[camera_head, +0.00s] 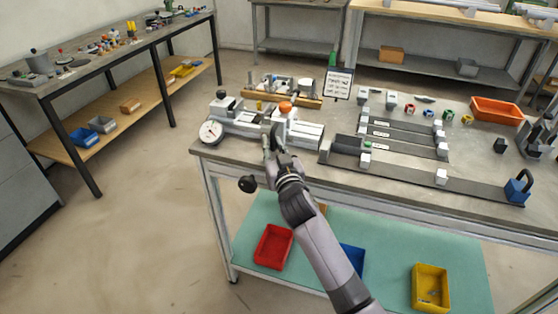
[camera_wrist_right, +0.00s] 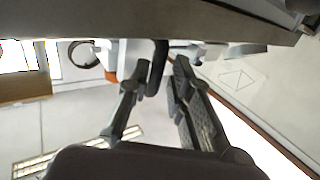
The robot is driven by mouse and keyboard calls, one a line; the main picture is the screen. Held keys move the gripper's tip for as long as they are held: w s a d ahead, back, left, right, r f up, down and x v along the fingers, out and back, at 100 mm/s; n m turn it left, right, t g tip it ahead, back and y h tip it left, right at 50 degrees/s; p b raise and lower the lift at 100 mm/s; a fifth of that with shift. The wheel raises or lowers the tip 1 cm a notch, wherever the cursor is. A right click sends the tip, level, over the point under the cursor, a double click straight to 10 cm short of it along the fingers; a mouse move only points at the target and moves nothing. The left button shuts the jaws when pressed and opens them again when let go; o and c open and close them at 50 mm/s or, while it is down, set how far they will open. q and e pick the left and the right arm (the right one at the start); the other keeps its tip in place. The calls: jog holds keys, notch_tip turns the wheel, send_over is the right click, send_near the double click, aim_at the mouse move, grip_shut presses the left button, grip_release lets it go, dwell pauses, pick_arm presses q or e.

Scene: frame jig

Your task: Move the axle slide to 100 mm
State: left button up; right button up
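The frame jig (camera_head: 232,126) stands at the left end of the grey workbench, with a round white dial (camera_head: 210,132) at its left end and an orange knob (camera_head: 285,107) on top. I cannot tell which part of it is the axle slide, and the scale is too small to read. My right gripper (camera_head: 272,140) is at the jig's front side, below the orange knob. In the right wrist view its two fingers (camera_wrist_right: 160,92) stand apart, either side of a dark bent handle (camera_wrist_right: 157,66); contact is unclear. My left gripper is not in view.
A black ball knob (camera_head: 247,184) sits left of my right wrist, before the bench edge. A sign (camera_head: 339,83) stands behind the jig. Rails with white blocks (camera_head: 405,140) lie to the right, with an orange bin (camera_head: 496,110) behind. Red (camera_head: 273,246) and yellow (camera_head: 430,288) bins stand below.

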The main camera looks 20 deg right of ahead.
jog(key=s, duration=0.9)
jog(key=shift+s, duration=0.35)
jog(key=s+f+n+g, duration=0.1)
jog(key=s+f+g, duration=0.15)
jog(key=f, duration=0.95)
jog(key=s+f+n+g, duration=0.1)
jog(key=f+g, duration=0.2)
jog(key=f, duration=0.9)
jog(key=s+f+g+p, duration=0.1)
jog(key=s+f+g, duration=0.1)
jog(key=s+f, duration=0.45)
jog(key=s+f+g, duration=0.2)
jog(key=s+f, duration=0.2)
jog(key=f, duration=0.6)
jog(key=s+d+f+g, duration=0.2)
jog(key=s+f, duration=0.4)
jog(key=s, duration=0.6)
jog(key=s+d+f+g+p, duration=0.1)
jog(key=s+d+f+g, duration=0.2)
jog(key=s, duration=0.9)
jog(key=s+d+f+g, duration=0.2)
jog(key=s+f, duration=0.7)
jog(key=s, duration=0.4)
jog(key=shift+d+f+n, duration=0.2)
jog(key=shift+f+n, duration=0.1)
jog(key=shift+f, duration=0.05)
